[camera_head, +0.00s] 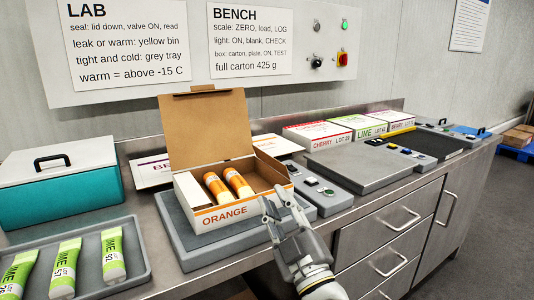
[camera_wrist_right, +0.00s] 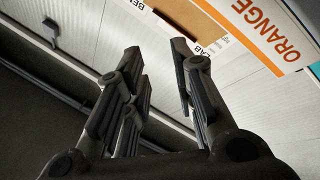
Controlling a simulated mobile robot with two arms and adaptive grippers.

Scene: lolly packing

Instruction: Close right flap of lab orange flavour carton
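The orange flavour carton (camera_head: 222,217) stands on a grey plate (camera_head: 192,246) on the steel bench. Its brown lid (camera_head: 207,128) stands up at the back, and two orange tubes (camera_head: 228,185) lie inside. The right flap (camera_head: 271,167) stands up and leans outward at the carton's right side. My right gripper (camera_head: 283,204) is at the carton's front right corner, with its fingers apart and nothing between them. In the right wrist view its open fingers (camera_wrist_right: 160,85) show below the carton's ORANGE wall (camera_wrist_right: 262,35). Whether they touch the carton is unclear. My left gripper is out of view.
A grey tray (camera_head: 137,283) with several lime tubes is at the front left, below a teal cooler (camera_head: 60,185). Right of the carton are a button panel (camera_head: 322,193) and a grey scale-like plate (camera_head: 362,166). Closed cartons (camera_head: 318,136) stand along the back.

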